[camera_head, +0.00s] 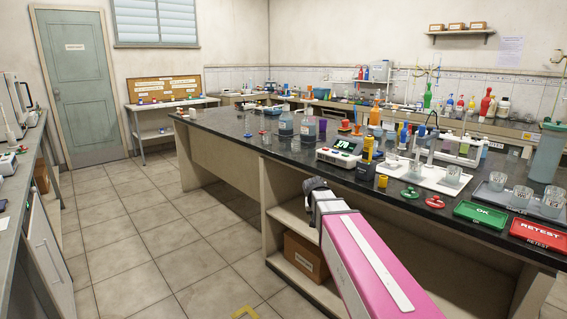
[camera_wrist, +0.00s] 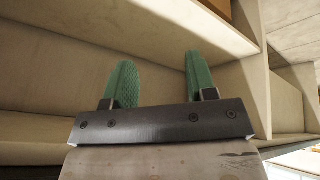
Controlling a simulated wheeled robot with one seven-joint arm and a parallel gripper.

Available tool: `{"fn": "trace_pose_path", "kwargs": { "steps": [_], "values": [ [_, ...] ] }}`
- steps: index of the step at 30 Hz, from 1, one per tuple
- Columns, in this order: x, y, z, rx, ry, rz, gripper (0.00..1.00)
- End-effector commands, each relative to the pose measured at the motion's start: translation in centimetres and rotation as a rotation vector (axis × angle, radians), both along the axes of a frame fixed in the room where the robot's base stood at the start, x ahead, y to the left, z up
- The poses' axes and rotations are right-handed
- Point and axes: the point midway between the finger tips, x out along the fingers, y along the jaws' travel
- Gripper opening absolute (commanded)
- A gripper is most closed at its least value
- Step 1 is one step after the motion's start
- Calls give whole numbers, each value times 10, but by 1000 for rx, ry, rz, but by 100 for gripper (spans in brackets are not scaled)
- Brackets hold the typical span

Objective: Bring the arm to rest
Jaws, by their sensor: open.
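My gripper (camera_wrist: 160,85) shows in the wrist view with two green padded fingers spread apart. Nothing is between them. Behind the fingers are the pale shelf boards (camera_wrist: 60,110) under the bench. In the head view, my pink and white arm reaches forward from the bottom right, its dark end beside the front of the bench and below the benchtop (camera_head: 225,124). The fingers cannot be made out in the head view.
The black benchtop carries bottles, a titration stand on a white tray (camera_head: 425,176), beakers, a green OK tray (camera_head: 480,214) and a red RETEST tray (camera_head: 537,232). A cardboard box (camera_head: 305,257) sits on the lower shelf. The tiled floor (camera_head: 150,230) at left is clear.

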Motion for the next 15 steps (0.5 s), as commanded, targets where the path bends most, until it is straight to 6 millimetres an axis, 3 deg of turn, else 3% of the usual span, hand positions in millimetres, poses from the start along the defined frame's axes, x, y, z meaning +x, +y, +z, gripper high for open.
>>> {"fn": "trace_pose_path", "kwargs": {
  "steps": [1, 6, 12, 15],
  "values": [
    [-28, -8, -21, 14, 47, 7, 52],
    [-99, -26, -77, 78, 193, 45, 52],
    [-173, -37, -122, 160, 328, 83, 52],
    [-196, -38, -134, 189, 369, 98, 52]
  ]
}}
